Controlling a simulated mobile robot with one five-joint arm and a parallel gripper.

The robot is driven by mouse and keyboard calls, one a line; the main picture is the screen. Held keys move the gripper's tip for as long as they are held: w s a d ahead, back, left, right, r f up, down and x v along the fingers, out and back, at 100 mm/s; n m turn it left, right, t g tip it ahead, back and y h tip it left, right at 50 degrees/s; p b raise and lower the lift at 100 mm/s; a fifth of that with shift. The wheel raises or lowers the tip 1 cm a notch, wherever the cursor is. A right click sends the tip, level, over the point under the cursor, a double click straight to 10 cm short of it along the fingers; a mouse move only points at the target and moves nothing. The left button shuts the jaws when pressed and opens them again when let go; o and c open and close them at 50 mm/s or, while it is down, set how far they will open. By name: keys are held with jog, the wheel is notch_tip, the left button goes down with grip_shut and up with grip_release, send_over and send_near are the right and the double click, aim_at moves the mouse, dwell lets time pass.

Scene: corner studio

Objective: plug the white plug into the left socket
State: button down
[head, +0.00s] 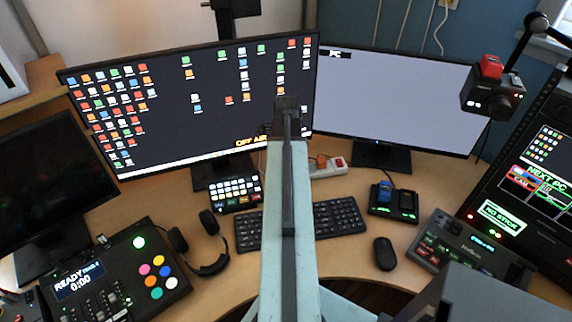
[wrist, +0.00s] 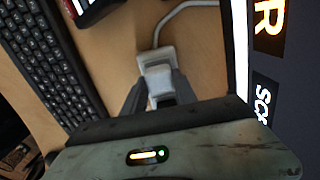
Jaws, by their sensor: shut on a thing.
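The white plug (wrist: 160,88) sits between the two fingers of my gripper (wrist: 154,96) in the wrist view. The gripper is shut on it. A pale block joins its far side, and a light cable runs from there to the upper right. A white power strip (head: 333,171) with a red switch lies on the desk just right of my arm in the head view. An orange piece shows on it. My arm hides the strip's left part, so I cannot make out the left socket. The plug is hidden in the head view.
The keyboard (head: 340,217) lies below the strip, partly behind my arm. The large monitor's stand (head: 225,170) is left, the second monitor's stand (head: 381,157) right. A button pad (head: 236,190), a charger dock (head: 394,204) and a mouse (head: 385,254) are nearby.

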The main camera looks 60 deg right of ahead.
jog(key=shift+f, duration=0.35)
jog(key=c, duration=0.9)
grip_release()
notch_tip(320, 180, up, 8)
jog(key=p, duration=0.7)
jog(key=shift+p, duration=0.3)
jog(key=shift+f, duration=0.1)
